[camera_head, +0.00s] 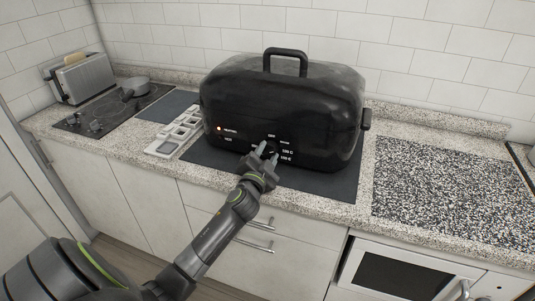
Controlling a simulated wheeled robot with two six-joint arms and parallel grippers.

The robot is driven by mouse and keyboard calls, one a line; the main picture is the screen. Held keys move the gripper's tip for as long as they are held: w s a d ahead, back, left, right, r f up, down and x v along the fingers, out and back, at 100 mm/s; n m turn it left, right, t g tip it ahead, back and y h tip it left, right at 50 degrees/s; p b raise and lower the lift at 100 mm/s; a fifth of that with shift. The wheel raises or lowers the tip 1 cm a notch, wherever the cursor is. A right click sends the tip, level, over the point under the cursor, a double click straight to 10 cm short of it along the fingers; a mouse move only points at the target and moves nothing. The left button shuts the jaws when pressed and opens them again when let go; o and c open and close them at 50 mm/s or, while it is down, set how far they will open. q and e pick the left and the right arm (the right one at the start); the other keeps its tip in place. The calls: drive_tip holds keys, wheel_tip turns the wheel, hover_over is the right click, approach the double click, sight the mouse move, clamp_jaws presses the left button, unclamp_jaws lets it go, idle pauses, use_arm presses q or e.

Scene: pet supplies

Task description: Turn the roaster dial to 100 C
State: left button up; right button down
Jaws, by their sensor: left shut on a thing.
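The black roaster (240,95) stands on a dark mat on the counter, its lid on and its handle upright on top. The roaster dial (271,148) is low on its front, with small white markings around it and mostly hidden by my gripper. My left gripper (268,152) reaches up to the front face and is shut on the dial. A small orange-red light (219,128) glows left of the dial. The temperature the dial points to is too small to read. My right gripper is not in view.
A light tray with compartments (176,132) lies left of the roaster. A black cooktop (95,118) with a pan and a toaster (85,78) are farther left. A speckled panel (450,190) covers the right counter. Drawers and an oven sit below the front edge.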

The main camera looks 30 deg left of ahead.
use_arm(q)
drive_tip(key=m+p, duration=0.1)
drive_tip(key=m, duration=0.3)
drive_tip(key=shift+a+h, duration=0.1)
drive_tip(key=shift+h, duration=0.2)
drive_tip(key=shift+m+p, duration=0.6)
drive_tip(key=shift+m, duration=1.4)
drive_tip(key=o, duration=1)
drive_tip(key=shift+r, duration=0.1)
drive_tip(key=b+v, duration=0.2)
drive_tip(key=v, duration=1.5)
drive_tip(key=shift+s+a+f, duration=0.2)
drive_tip(key=shift+s, duration=0.15)
